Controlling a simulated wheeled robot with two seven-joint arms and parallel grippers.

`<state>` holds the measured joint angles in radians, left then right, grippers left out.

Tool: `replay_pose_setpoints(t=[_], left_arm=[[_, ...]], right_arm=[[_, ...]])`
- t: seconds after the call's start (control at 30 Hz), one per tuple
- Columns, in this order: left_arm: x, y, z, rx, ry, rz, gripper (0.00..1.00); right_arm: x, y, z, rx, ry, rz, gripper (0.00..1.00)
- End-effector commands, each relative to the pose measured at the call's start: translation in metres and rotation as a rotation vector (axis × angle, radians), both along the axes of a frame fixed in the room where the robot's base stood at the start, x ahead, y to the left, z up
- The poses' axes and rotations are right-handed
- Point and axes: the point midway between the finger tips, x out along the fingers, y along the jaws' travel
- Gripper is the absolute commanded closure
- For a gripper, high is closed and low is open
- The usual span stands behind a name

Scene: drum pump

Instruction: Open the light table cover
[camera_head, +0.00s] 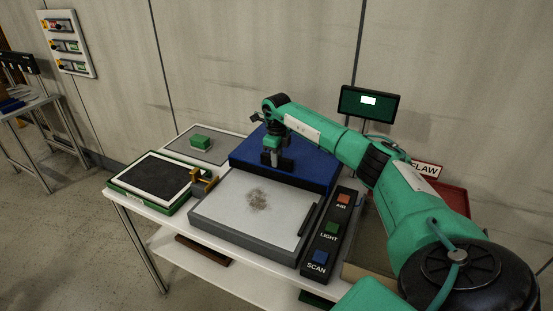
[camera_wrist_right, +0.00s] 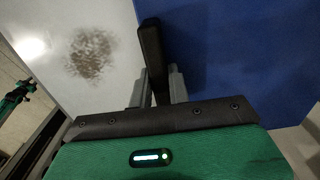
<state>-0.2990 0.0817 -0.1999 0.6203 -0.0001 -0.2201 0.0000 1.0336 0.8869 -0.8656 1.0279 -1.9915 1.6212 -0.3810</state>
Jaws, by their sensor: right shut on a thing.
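The light table (camera_head: 199,217) has a grey frame and a pale white top, with a brown speckled smudge (camera_head: 257,200) on it. Its blue cover (camera_head: 314,176) lies at the back of the table, and the white top in front is bare. My right gripper (camera_head: 272,159) is over the cover's front part, near where blue meets white. In the right wrist view the grey fingers are shut on a dark handle (camera_wrist_right: 151,50), between the white top and the blue cover (camera_wrist_right: 235,60). The fingers partly hide the handle.
A button panel (camera_head: 318,253) marked AIR, LIGHT and SCAN stands right of the light table. A green tray with a dark pad (camera_head: 150,179) and a yellow clamp (camera_head: 203,182) are at left. A green block (camera_head: 201,142) and a small screen (camera_head: 369,103) are behind.

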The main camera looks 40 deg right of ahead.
Motion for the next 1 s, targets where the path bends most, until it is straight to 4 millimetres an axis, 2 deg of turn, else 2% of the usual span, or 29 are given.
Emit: replay_pose_setpoints(t=[0.03, 0.13, 0.43, 0.57, 0.73, 1.0], left_arm=[[0.0, 0.0, 0.0, 0.0, 0.0, 0.0, 0.64], [0.0, 0.0, 0.0, 0.0, 0.0, 0.0, 0.64], [-0.001, 0.0, 0.0, 0.0, 0.001, 0.0, 0.64], [-0.001, 0.0, -0.003, 0.001, 0.003, 0.0, 0.64], [0.004, -0.002, -0.009, -0.001, 0.001, 0.001, 0.64], [0.026, -0.007, -0.011, -0.006, -0.02, 0.005, 0.64]], right_arm=[[0.0, 0.0, 0.001, -0.001, 0.0, 0.0, 0.78], [0.0, 0.0, 0.0, -0.001, 0.0, 0.0, 0.6], [0.0, 0.0, 0.001, -0.001, 0.0, 0.0, 0.6], [0.001, 0.0, 0.012, -0.001, -0.002, 0.0, 0.6], [0.001, -0.001, 0.046, -0.002, -0.005, 0.0, 0.6], [0.001, 0.0, 0.106, -0.002, -0.004, 0.0, 0.6]])
